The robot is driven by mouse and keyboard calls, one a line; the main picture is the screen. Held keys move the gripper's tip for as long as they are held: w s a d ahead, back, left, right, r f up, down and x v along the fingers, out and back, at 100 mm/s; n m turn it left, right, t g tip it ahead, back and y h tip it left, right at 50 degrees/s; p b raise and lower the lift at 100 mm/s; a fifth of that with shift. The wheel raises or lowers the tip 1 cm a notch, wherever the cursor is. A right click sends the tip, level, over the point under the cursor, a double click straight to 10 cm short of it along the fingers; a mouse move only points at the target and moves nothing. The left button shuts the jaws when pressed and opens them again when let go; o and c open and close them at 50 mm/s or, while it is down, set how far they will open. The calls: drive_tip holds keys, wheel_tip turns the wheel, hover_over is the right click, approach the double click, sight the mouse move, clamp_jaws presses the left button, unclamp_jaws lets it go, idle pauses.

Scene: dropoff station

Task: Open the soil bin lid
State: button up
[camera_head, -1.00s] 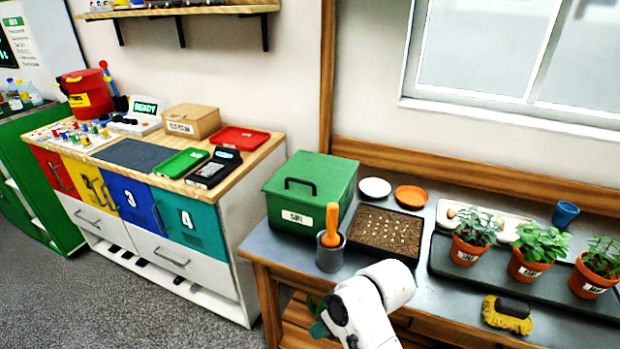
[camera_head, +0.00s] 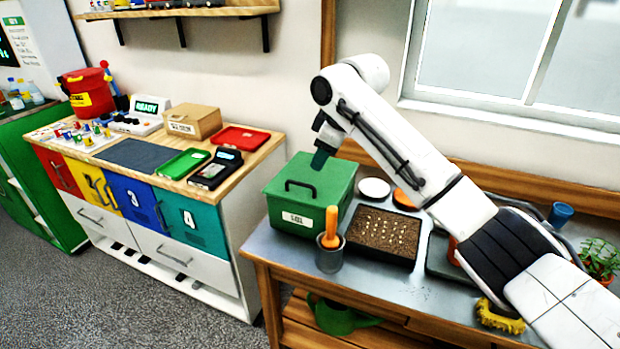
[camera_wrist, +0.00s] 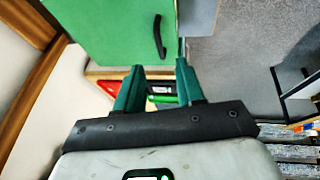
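The green soil bin (camera_head: 290,214) with a white label stands at the left end of the grey workbench. Its green lid (camera_head: 325,178) is shut and has a black handle (camera_head: 300,187). The lid (camera_wrist: 105,30) and the handle (camera_wrist: 160,37) show beyond the fingertips there. Whether a fingertip touches the lid cannot be told.
A grey cup (camera_head: 329,258) with an orange-handled tool stands before the bin. A seed tray (camera_head: 384,253) is to its right. A yellow brush (camera_head: 497,318) lies near the bench front. Coloured drawers (camera_head: 130,205) stand left.

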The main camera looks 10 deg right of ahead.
sight(310, 187)
drive_tip(key=p+x, duration=0.1)
drive_tip(key=x, duration=0.9)
drive_tip(key=shift+w+f, duration=0.2)
clamp_jaws()
idle(0.6)
